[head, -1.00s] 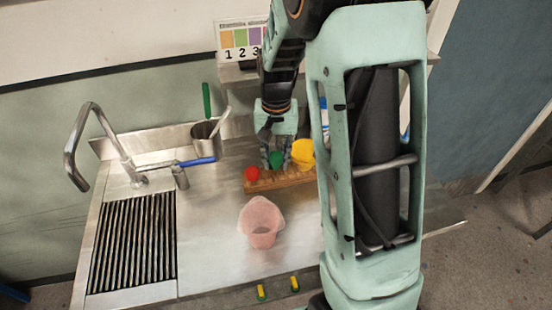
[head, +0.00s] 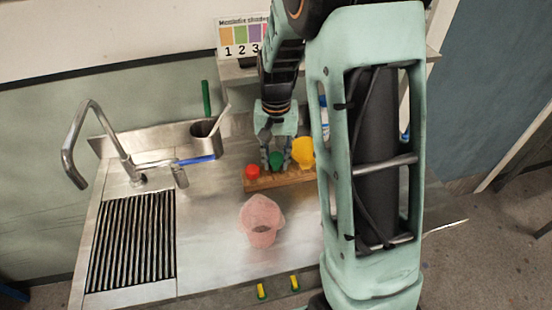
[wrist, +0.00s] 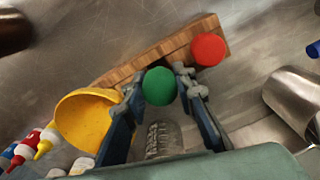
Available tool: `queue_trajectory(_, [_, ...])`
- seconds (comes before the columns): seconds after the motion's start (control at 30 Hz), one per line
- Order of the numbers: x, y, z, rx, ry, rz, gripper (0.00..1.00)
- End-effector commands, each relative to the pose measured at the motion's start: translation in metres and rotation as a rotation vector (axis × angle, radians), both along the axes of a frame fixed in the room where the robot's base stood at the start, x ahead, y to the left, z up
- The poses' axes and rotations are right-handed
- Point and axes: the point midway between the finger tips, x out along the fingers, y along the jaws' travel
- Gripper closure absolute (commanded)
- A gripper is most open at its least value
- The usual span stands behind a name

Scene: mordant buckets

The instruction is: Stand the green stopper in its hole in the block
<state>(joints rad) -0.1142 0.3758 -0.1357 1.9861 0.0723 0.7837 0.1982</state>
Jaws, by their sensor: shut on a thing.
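The green stopper (head: 276,160) is held between the fingers of my gripper (head: 277,158), over or at the wooden block (head: 290,182). In the wrist view the green round top (wrist: 159,86) sits between the two fingertips (wrist: 160,84), with the block (wrist: 140,62) just beyond it. The stopper's lower part and its hole are hidden, so I cannot tell whether it is in the block. The red stopper (head: 252,171) is at the block's left end; it also shows in the wrist view (wrist: 209,49).
A yellow rounded vessel (head: 303,151) stands right beside my gripper, close to the block. A metal holder (head: 206,138) with tools is at the back left. The steel counter (head: 210,240) is clear at front left.

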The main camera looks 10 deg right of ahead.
Motion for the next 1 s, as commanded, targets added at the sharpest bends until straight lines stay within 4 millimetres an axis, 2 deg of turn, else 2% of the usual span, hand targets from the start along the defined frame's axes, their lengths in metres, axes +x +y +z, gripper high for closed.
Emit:
queue_trajectory(0.63, [0.000, 0.000, -0.017, 0.000, 0.001, 0.000, 0.90])
queue_trajectory(0.67, [0.000, 0.000, -0.017, 0.000, 0.000, 0.000, 0.74])
queue_trajectory(0.83, [0.000, 0.000, -0.016, 0.000, 0.001, 0.000, 0.55])
queue_trajectory(1.0, [0.000, 0.000, -0.016, 0.000, 0.001, 0.000, 0.55])
